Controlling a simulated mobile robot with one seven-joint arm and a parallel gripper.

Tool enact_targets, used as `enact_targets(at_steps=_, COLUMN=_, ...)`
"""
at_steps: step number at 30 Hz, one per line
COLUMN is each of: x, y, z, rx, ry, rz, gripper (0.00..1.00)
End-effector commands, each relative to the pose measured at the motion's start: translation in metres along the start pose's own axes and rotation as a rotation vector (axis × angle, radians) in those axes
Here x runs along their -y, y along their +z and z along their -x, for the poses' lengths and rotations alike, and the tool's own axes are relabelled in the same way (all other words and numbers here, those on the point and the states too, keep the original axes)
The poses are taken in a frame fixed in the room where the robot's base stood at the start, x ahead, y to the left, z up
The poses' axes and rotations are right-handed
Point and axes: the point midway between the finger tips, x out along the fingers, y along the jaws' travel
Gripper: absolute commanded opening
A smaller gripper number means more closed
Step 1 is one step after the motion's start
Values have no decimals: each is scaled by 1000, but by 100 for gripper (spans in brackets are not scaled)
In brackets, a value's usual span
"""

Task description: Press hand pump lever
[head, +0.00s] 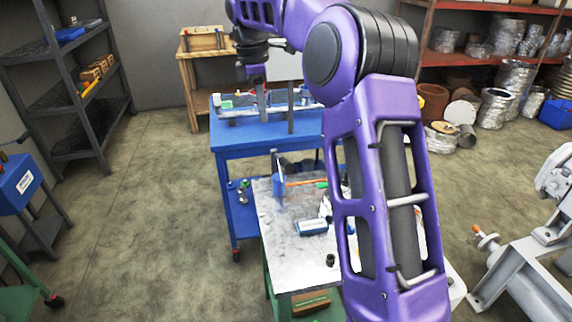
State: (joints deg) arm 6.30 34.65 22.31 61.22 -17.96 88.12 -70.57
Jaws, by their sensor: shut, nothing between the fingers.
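My purple arm reaches over the blue cart (268,140), and my gripper (262,106) points down over the cart's top at its left-middle part. Its fingers look closed together, with nothing seen between them. A long, low grey-blue apparatus (236,112) lies along the cart top, with a dark upright post (291,108) just right of my gripper. I cannot make out which part is the pump lever, or whether my fingertips touch anything. My arm hides the right end of the cart.
A metal-topped workbench (275,240) with a blue box (312,227) and small tools stands in front of the cart. A dark shelf (75,100) is at left, a wooden table (190,75) behind. Grey machinery (530,260) stands at right.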

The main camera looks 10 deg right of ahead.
Motion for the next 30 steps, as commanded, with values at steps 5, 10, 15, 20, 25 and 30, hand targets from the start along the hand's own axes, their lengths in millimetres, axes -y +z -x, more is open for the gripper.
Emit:
enact_targets(at_steps=5, x=0, y=0, z=11, rx=0, ry=0, rz=0, gripper=0)
enact_targets(at_steps=10, x=0, y=0, z=12, rx=0, ry=-2, rz=0, gripper=0)
enact_targets(at_steps=15, x=0, y=0, z=12, rx=-1, ry=-1, rz=-3, gripper=0)
enact_targets(at_steps=20, x=1, y=4, z=9, rx=-19, ry=12, rz=-81, gripper=0)
enact_targets(at_steps=25, x=3, y=15, z=4, rx=-88, ry=50, rz=-350, gripper=0)
enact_targets(at_steps=30, x=5, y=31, z=1, rx=-205, ry=82, rz=-740, gripper=0)
